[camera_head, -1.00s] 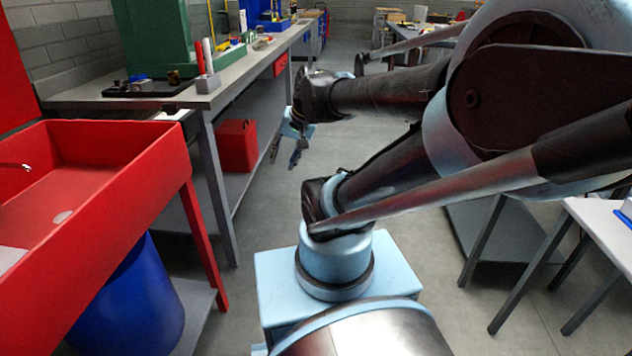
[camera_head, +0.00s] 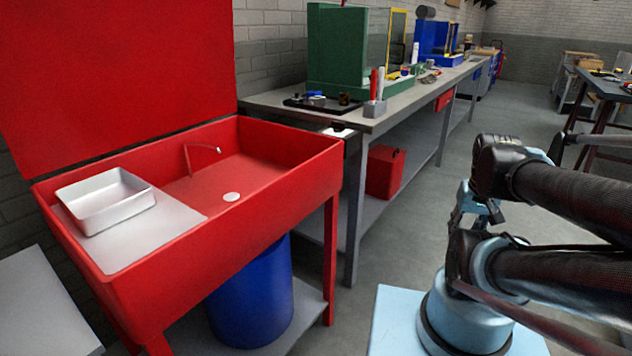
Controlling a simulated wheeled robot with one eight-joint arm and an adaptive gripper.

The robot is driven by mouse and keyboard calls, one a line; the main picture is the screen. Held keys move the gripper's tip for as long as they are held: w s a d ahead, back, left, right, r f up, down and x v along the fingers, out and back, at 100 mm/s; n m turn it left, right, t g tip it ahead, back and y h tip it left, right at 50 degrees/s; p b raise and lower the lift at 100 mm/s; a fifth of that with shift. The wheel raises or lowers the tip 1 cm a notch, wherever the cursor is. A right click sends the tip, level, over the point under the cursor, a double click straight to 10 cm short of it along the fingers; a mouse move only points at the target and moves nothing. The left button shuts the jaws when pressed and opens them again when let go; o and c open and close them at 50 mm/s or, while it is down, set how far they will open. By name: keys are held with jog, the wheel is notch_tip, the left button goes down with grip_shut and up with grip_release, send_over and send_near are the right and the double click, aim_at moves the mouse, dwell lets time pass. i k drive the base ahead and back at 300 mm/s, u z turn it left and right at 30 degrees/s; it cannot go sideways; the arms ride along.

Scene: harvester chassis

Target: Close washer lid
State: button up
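The red parts washer (camera_head: 280,178) stands at the left on legs, with its basin open. Its large red lid (camera_head: 120,70) stands raised at the back of the basin, and its top runs out of view. My gripper (camera_head: 490,213) hangs at the right, partly hidden behind my arm. It is well apart from the washer and its lid. Its fingers are too small and overlapped to tell whether they are open or shut.
A blue drum (camera_head: 250,300) stands below. A grey workbench (camera_head: 400,112) with several items runs behind the washer. A grey surface (camera_head: 45,305) is at lower left.

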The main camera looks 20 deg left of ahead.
aim_at(81, 80)
jog(key=z, duration=0.5)
jog(key=k, duration=1.05)
jog(key=u, duration=1.9)
jog(key=i, duration=0.5)
jog(key=z, duration=0.1)
jog(key=k, duration=0.2)
jog(key=u, duration=0.05)
